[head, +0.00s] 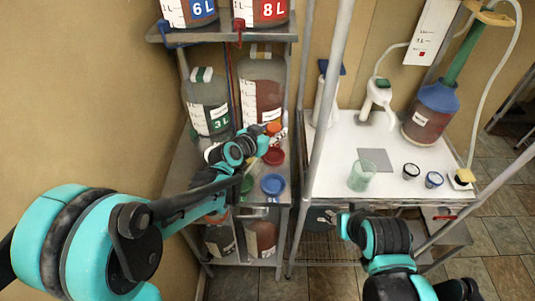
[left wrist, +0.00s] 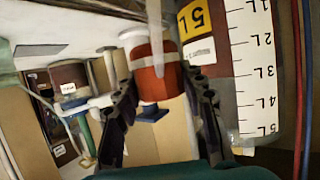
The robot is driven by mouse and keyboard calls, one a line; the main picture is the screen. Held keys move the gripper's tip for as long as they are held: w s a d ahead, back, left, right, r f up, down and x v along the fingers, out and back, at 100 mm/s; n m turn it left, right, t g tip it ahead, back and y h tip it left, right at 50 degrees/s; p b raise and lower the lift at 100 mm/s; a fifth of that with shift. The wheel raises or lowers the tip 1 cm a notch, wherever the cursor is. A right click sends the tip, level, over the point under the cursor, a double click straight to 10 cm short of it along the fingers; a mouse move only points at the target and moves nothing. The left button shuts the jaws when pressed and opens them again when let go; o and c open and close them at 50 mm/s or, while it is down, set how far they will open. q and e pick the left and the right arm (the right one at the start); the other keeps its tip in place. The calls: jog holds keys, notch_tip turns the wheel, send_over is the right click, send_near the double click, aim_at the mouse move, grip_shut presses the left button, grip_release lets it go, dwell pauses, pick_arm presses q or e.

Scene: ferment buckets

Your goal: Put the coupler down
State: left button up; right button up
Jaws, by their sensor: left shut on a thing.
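My left gripper (head: 266,139) is shut on what looks like the coupler (head: 274,129), an orange-red piece with a white part, in front of the middle shelf's buckets. In the left wrist view, the orange-red piece (left wrist: 155,72) with its white end lies between the two dark fingers (left wrist: 160,112). I see no surface touching it from below, and the fingers hide part of it. My right gripper (head: 327,217) is low at the front edge of the white table; it is too small to tell whether it is open.
Buckets marked 3 L (head: 208,105) and 5 L (left wrist: 200,30) stand on the shelf rack. Red (head: 273,156), blue (head: 272,185) and green (head: 246,183) pieces lie near its front edge. The white table (head: 330,150) holds a green beaker (head: 361,177), a grey mat (head: 377,153) and a carboy (head: 427,125).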

pick_arm(q)
jog(key=b, duration=0.2)
send_over(273, 157)
notch_tip(273, 157, down, 5)
jog(key=shift+d, duration=0.15)
jog(key=shift+f, duration=0.6)
notch_tip(273, 157, down, 3)
jog(key=shift+r+b, duration=0.1)
jog(key=shift+b, duration=0.65)
jog(key=shift+r, duration=0.1)
jog(key=o, duration=0.8)
jog(key=shift+f, duration=0.25)
jog(key=o, duration=0.5)
jog(key=shift+c, duration=0.2)
jog(key=shift+r, duration=0.1)
